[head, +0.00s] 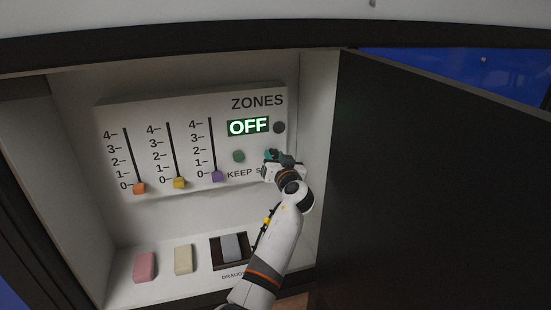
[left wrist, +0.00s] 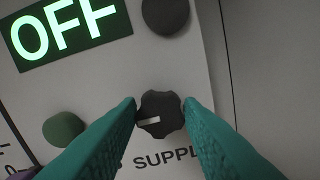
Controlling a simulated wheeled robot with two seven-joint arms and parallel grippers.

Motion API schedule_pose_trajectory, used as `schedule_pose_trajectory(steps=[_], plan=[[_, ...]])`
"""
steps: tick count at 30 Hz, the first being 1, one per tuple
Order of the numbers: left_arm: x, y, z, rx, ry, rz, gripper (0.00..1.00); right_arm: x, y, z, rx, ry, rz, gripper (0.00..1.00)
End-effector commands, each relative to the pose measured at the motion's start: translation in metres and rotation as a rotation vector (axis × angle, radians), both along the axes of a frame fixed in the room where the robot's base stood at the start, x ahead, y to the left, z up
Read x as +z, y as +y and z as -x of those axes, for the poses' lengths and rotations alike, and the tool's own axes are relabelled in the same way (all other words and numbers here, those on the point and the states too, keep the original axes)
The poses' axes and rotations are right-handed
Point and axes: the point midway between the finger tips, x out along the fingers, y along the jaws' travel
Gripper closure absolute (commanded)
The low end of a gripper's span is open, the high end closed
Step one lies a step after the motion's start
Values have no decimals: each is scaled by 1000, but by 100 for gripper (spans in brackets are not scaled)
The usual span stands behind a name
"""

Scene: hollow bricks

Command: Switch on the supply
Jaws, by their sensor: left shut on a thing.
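The black supply knob (left wrist: 160,122) sits above the label "SUPPL", whose end is hidden by a finger in the left wrist view. Its white mark points to the left in that view. My left gripper (left wrist: 164,106) is shut on the knob, one teal fingertip on each side. In the head view my left gripper (head: 271,155) covers the knob at the panel's lower right. The display (head: 249,126) reads "OFF" in lit letters and also shows in the left wrist view (left wrist: 68,28). My right gripper is not in view.
The white panel (head: 190,100) has orange (head: 139,188), yellow (head: 179,183) and purple (head: 217,176) sliders at 0. A green button (head: 238,156) and a dark round part (head: 279,127) are close by. Pink (head: 145,266) and cream (head: 183,259) blocks and a grey rocker (head: 231,247) lie below. A dark door (head: 430,190) stands right.

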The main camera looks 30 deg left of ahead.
Motion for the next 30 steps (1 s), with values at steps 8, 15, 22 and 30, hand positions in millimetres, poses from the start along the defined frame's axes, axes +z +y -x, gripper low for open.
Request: schedule_pose_trajectory(steps=[8,15,22,30], plan=[[-1,0,0,-1,69,-59,89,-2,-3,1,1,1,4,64],[-1,-1,-1,-1,211,-178,89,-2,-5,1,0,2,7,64],[0,-1,-1,-1,377,-322,89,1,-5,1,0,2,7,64],[-1,-1,-1,-2,574,-488,89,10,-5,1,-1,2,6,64]])
